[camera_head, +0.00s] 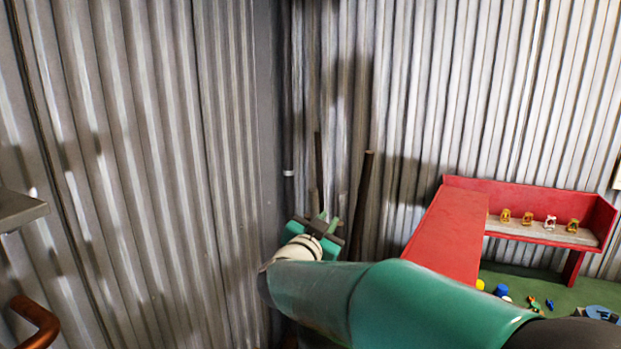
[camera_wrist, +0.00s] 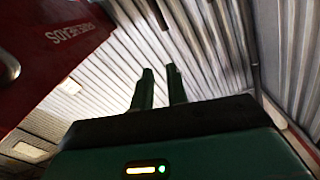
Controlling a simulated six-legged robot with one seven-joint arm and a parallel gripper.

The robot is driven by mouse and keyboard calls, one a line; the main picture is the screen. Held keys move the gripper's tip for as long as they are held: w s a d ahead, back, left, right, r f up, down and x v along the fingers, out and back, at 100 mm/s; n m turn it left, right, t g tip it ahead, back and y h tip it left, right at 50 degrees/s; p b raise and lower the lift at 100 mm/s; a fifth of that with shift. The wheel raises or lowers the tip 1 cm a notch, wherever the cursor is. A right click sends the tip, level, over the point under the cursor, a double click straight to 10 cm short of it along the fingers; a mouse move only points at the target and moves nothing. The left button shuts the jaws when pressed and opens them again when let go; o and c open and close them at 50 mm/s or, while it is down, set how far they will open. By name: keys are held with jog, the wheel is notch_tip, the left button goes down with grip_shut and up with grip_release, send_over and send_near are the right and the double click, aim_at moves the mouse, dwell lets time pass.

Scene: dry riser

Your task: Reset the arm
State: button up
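My green arm reaches from the bottom right of the head view toward the corner of the corrugated walls. My gripper (camera_head: 328,221) is at its far end, in front of the corner and left of the red bench. In the wrist view my gripper (camera_wrist: 160,71) shows two dark green fingers standing apart, with bare wall visible between them. Nothing is held between the fingers. The arm's lower links hide part of the floor.
A red bench (camera_head: 453,233) with a shelf of several small figures stands at the right. Dark poles (camera_head: 362,205) lean in the corner behind my gripper. Small coloured objects lie on the green floor (camera_head: 520,279). A copper-coloured pipe (camera_head: 38,322) and grey ledge (camera_head: 18,211) are at the left.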

jog(key=s+n+g+y, duration=0.3)
jog(key=s+n+y, duration=0.5)
jog(key=s+y, duration=0.2)
jog(key=s+d+f+g+h, duration=0.1)
jog(key=s+d+f+g, duration=0.3)
jog(key=s, duration=0.7)
jog(key=s+d+f+g+h, duration=0.1)
jog(key=s+d+f+g, duration=0.3)
jog(key=s+d+f, duration=0.3)
jog(key=s+d, duration=0.1)
jog(key=s, duration=0.3)
jog(key=shift+s+d+n+h, duration=0.2)
jog(key=shift+n+h, duration=0.1)
jog(key=shift+h, duration=0.1)
dwell(0.5)
